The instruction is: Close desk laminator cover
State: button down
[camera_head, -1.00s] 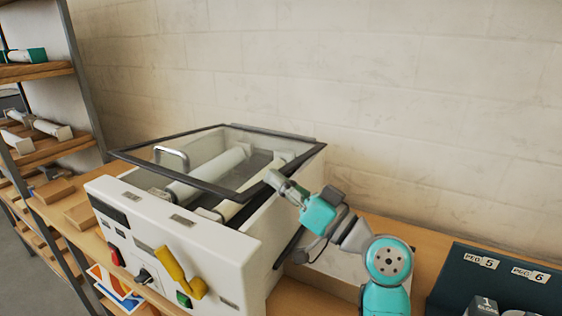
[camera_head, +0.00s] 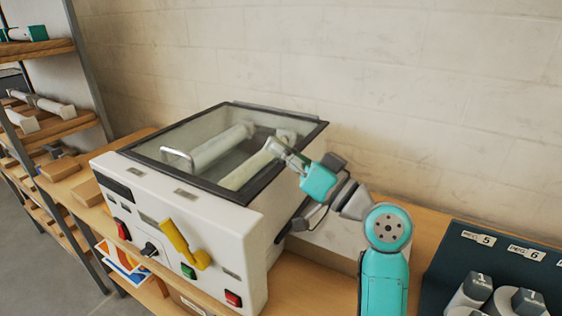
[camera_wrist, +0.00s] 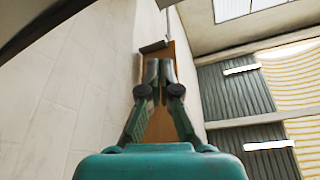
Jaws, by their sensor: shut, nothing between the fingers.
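The desk laminator (camera_head: 185,215) is a white box on the wooden bench. Its cover (camera_head: 180,182) is a clear panel in a dark frame with a metal handle (camera_head: 178,155). The cover lies down over the top opening, its frame close along the body's edges; I cannot tell whether a small gap remains. White rollers (camera_head: 220,148) show through the panel. My gripper (camera_head: 272,146) is shut and empty, its tip over the cover near the right side. Contact is unclear. The closed fingers also show in the wrist view (camera_wrist: 158,68).
A yellow crank (camera_head: 183,245) and red and green buttons are on the laminator's front. A shelf rack (camera_head: 50,125) stands at left. A dark peg board (camera_head: 505,260) with grey cylinders is at right. A plain wall stands behind.

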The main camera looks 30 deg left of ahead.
jog(key=w+v, duration=0.1)
jog(key=v, duration=0.8)
jog(key=shift+d+r, duration=0.2)
jog(key=shift+d, duration=0.3)
